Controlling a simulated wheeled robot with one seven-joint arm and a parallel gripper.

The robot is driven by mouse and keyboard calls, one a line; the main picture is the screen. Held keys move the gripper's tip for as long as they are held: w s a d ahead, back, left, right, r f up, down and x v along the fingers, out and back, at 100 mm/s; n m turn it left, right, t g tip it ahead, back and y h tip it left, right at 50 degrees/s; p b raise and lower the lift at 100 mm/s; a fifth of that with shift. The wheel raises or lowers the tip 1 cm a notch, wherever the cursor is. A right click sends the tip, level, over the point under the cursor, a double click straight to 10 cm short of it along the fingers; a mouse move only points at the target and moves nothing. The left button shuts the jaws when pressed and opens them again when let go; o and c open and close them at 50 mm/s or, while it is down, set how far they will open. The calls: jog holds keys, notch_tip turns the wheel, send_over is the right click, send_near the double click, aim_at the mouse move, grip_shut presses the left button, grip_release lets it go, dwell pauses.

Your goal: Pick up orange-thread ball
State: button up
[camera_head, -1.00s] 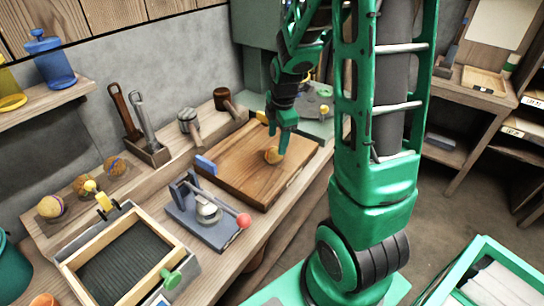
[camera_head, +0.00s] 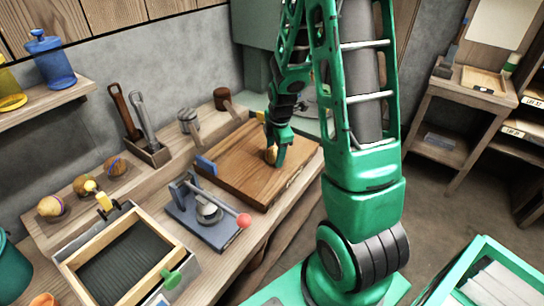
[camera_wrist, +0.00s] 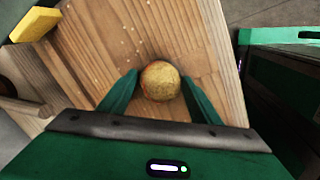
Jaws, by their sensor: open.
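A golden ball with faint orange-brown marks (camera_wrist: 160,80) rests on the wooden board; it also shows, partly hidden, in the head view (camera_head: 270,155). My gripper (camera_head: 276,153) is low over the board at the ball. In the wrist view, the two green fingers of my gripper (camera_wrist: 161,77) stand apart, one on each side of the ball. A small gap seems to show beside the ball, and I cannot tell whether either finger touches it. Three other wound balls (camera_head: 86,185) sit in a row at the left.
The wooden board (camera_head: 235,170) is otherwise clear. A blue-grey press with a red knob (camera_head: 210,212) stands in front of it. A wood-framed tray (camera_head: 122,262) lies at the front left. A yellow block (camera_wrist: 35,25) is at the board's edge.

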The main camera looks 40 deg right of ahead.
jog(key=c, duration=0.9)
jog(key=shift+o, duration=0.2)
jog(key=shift+r, duration=0.1)
